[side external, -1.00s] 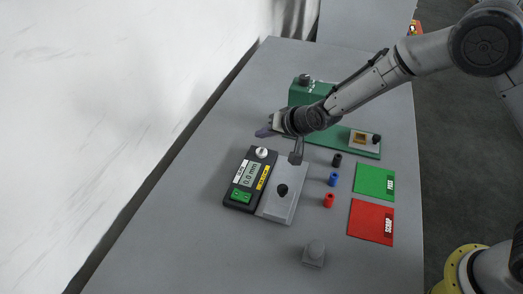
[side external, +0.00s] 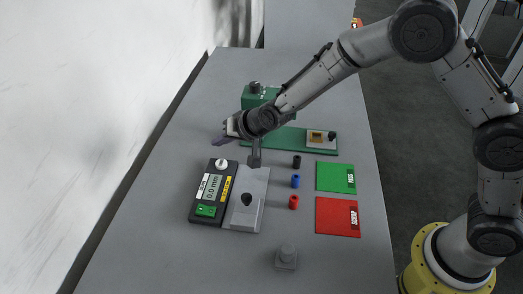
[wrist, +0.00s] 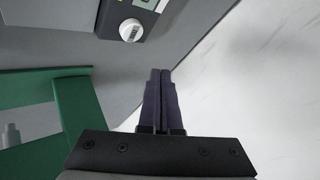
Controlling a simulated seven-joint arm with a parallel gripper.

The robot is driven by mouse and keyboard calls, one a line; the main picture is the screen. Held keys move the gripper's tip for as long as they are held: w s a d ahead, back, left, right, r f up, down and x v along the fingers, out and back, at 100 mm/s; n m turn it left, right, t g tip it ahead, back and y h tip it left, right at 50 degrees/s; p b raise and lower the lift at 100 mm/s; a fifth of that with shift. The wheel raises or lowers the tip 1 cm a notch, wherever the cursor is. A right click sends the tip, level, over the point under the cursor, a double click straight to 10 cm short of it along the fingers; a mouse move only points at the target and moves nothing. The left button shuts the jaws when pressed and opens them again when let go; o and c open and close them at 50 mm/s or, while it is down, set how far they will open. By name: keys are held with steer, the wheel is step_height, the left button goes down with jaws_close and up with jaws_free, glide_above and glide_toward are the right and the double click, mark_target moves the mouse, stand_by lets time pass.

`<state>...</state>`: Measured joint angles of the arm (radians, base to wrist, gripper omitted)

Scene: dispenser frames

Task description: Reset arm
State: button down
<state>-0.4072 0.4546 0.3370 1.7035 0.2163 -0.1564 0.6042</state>
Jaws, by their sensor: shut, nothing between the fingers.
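My gripper (side external: 221,140) is above the table, just behind the black gauge (side external: 208,212) in the side view. In the wrist view its two dark fingers (wrist: 160,75) are together, with nothing between them. The gauge has a white knob, a display reading 0.0 mm and a green button. Its white knob (wrist: 131,30) also shows at the top of the wrist view, apart from the fingers. My arm reaches in from the right over the green fixture (side external: 297,139).
A grey plate with a black knob (side external: 246,199) adjoins the gauge. Black (side external: 297,161), blue (side external: 295,181) and red (side external: 293,202) cylinders stand left of the green PASS mat (side external: 335,178) and red SCRAP mat (side external: 337,217). A grey knobbed block (side external: 287,257) stands in front. The table's front left is clear.

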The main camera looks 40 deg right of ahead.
steer(key=w+d+r+m+t, duration=0.1)
steer(key=d+r, duration=0.2)
steer(key=r, duration=0.3)
steer(key=d+r+t, duration=0.1)
steer(key=d+r, duration=0.2)
steer(key=r, duration=0.4)
steer(key=s+d+r+t+h, duration=0.1)
steer(key=s+d+r, duration=0.85)
steer(key=r, duration=0.35)
steer(key=s+d+f+n+g+h, duration=0.1)
steer(key=s+d, duration=0.2)
steer(key=s, duration=0.6)
steer(key=s+d+n, duration=0.1)
steer(key=s+d, duration=0.2)
steer(key=s, duration=0.6)
steer(key=s+d+f+n+g+h, duration=0.1)
steer(key=s+f+n+g, duration=0.2)
steer(key=s+f+g, duration=0.2)
steer(key=s+f, duration=0.3)
steer(key=s, duration=0.3)
steer(key=shift+s+f+n, duration=0.3)
steer(key=shift+n, duration=0.1)
